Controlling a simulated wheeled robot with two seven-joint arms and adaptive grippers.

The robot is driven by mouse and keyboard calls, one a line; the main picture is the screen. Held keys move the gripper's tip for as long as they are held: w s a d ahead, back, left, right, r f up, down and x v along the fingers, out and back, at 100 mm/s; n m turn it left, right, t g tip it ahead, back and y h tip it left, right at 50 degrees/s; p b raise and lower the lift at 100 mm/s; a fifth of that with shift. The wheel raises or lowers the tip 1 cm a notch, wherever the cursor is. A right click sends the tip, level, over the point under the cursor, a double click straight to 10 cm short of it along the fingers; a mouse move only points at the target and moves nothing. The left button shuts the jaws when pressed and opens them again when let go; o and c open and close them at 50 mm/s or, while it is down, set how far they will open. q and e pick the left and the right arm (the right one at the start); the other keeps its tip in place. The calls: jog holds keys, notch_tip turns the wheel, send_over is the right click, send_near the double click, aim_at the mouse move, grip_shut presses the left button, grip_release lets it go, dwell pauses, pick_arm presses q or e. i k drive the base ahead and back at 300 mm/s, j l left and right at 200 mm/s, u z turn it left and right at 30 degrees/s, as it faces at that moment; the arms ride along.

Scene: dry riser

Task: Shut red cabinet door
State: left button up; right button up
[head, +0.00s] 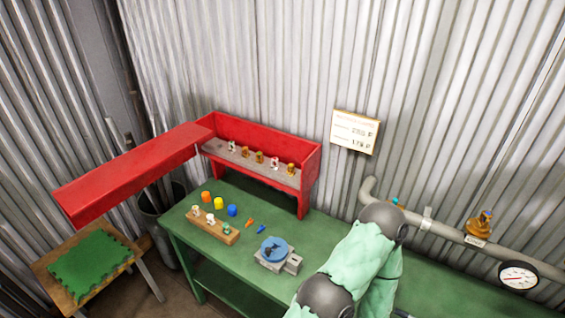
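The red cabinet (308,166) stands on legs at the back of the green bench, against the corrugated wall. Its red door (130,172) hangs wide open, reaching out to the left past the bench end and over a small stool. Inside, a grey shelf (225,152) holds several brass and white-tagged fittings. One of my arms, in a pale green sleeve, rises from the bottom edge right of the cabinet and bends back down. Neither gripper shows, and nothing of mine touches the door.
The green bench (190,243) carries a wooden block (214,229) with fittings, coloured caps, and a vise with a blue disc (273,249). A stool with a green mat (90,264) and a grey bin (155,215) stand near the door. A pipe with a gauge (518,276) runs at right.

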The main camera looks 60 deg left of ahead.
aim_at(87, 197)
jog(key=u, duration=2.3)
